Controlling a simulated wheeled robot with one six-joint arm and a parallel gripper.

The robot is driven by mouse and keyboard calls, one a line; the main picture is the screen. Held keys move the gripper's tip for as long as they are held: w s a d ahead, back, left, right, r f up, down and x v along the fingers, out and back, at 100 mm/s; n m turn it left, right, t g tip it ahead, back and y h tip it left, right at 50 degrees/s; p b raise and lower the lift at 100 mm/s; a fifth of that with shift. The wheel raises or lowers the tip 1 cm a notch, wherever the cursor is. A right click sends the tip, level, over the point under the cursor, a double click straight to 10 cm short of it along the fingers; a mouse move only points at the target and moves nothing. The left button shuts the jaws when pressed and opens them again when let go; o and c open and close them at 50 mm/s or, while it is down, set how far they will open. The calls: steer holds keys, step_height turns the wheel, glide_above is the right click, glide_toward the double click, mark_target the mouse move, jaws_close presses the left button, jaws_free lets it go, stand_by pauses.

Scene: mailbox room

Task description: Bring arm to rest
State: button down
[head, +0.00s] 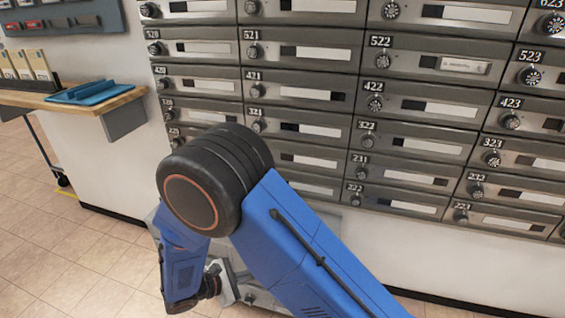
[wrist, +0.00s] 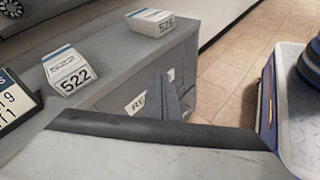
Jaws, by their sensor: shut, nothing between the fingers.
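My gripper (wrist: 167,94) shows in the wrist view as grey fingers that are shut with nothing between them. It is in front of the side of a grey counter-like unit (wrist: 95,98), low and pointing away from the camera. In the head view my blue arm (head: 300,245) is folded at a large black joint, with the forearm hanging down in front of the mailboxes. The gripper itself cannot be clearly made out there.
Small white boxes marked 522 (wrist: 66,72) and 526 (wrist: 150,22) lie on the grey unit. A wall of numbered mailboxes (head: 300,90) stands ahead. A wooden shelf (head: 75,101) with a blue tray (head: 95,92) is at left. Tiled floor (head: 85,255) is clear at lower left.

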steer(key=d+r+m+g+y, duration=0.6)
steer(key=d+r+m, duration=0.4)
steer(key=d+r, duration=1.1)
steer(key=s+d+r+m+t+y, duration=0.1)
steer(key=s+d+r+m+y, duration=0.1)
steer(key=s+d+r+m, duration=0.2)
steer(key=s+d+r+m+t+y, duration=0.2)
steer(key=s+d+r+m, duration=0.3)
steer(key=s+d, duration=0.6)
steer(key=shift+s+d+m+y, duration=0.3)
steer(key=shift+s+m+y, duration=0.4)
steer(key=shift+s+m, duration=0.2)
steer(key=shift+a, duration=0.1)
